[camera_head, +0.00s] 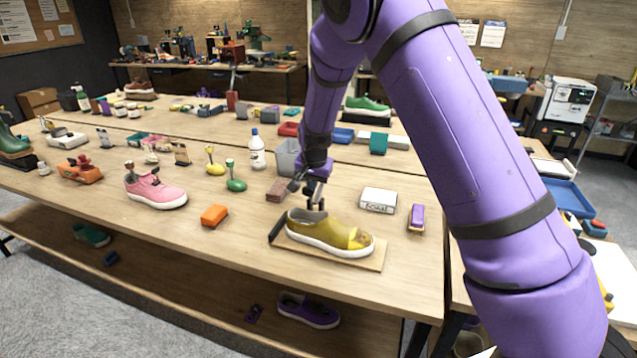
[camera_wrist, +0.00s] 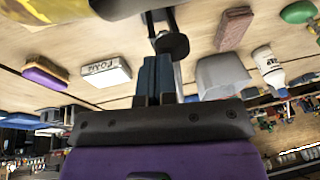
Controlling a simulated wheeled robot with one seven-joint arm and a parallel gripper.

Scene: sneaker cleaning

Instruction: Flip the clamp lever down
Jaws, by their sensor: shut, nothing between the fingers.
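A yellow sneaker (camera_head: 325,232) with a white sole rests on a wooden board (camera_head: 372,262) near the table's front edge. Part of it shows at the upper left of the wrist view (camera_wrist: 45,14). In the wrist view a dark round knob (camera_wrist: 171,45) on thin rods, apparently the clamp lever, stands just beyond my fingertips. My gripper (camera_wrist: 156,62) is shut and empty, its fingers pointing at the knob; contact cannot be told. In the head view my gripper (camera_head: 316,197) is above the sneaker's heel opening, and the lever is hard to separate from the dark fingers.
A white box (camera_head: 378,201) and a purple brush (camera_head: 416,218) lie to the right. A brown block (camera_head: 278,190) and a grey bin (camera_head: 287,157) stand behind left. An orange block (camera_head: 214,215) and a pink sneaker (camera_head: 154,191) are left. Bare table lies left of the board.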

